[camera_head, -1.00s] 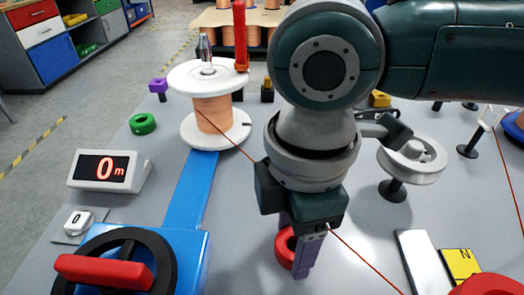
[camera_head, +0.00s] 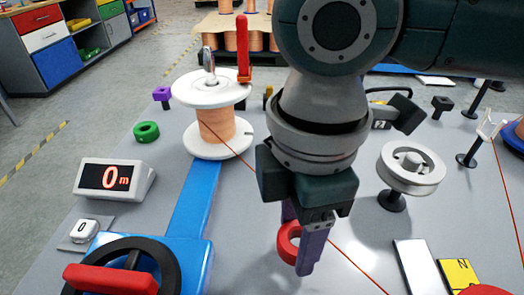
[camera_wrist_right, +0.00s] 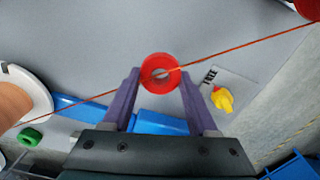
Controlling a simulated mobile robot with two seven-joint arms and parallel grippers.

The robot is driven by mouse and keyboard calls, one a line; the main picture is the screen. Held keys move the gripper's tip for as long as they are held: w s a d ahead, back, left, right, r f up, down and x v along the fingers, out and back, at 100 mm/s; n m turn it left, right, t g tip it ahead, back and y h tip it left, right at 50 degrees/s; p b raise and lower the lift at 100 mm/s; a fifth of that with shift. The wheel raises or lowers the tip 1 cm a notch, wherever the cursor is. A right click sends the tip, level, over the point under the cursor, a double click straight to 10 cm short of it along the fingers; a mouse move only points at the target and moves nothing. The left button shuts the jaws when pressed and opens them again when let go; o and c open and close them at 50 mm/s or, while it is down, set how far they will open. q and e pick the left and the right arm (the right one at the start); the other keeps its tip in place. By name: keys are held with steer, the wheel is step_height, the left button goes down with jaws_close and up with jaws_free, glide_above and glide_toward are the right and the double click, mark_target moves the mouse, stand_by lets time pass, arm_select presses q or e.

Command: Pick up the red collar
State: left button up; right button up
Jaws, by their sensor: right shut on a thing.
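The red collar (camera_head: 288,243) is a thick ring held at the fingers of my right gripper (camera_head: 303,258), above the grey table's front middle. In the right wrist view the collar (camera_wrist_right: 148,63) sits between the two purple fingertips, which touch its sides. A thin orange wire (camera_wrist_right: 245,46) crosses the collar in that view. The head view shows part of the collar hidden behind a finger. I cannot tell how high the collar is above the table. My left gripper is out of view.
A grey pulley (camera_head: 409,172) stands to the right. A red-handled wheel (camera_head: 112,278) and a counter reading 0 m (camera_head: 107,177) are at the left. The thin wire runs close by.

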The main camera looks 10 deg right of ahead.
arm_select(q)
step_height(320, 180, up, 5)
steer(key=p, duration=0.4)
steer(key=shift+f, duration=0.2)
arm_select(e)
step_height(320, 180, up, 17)
steer(key=shift+f, duration=0.2)
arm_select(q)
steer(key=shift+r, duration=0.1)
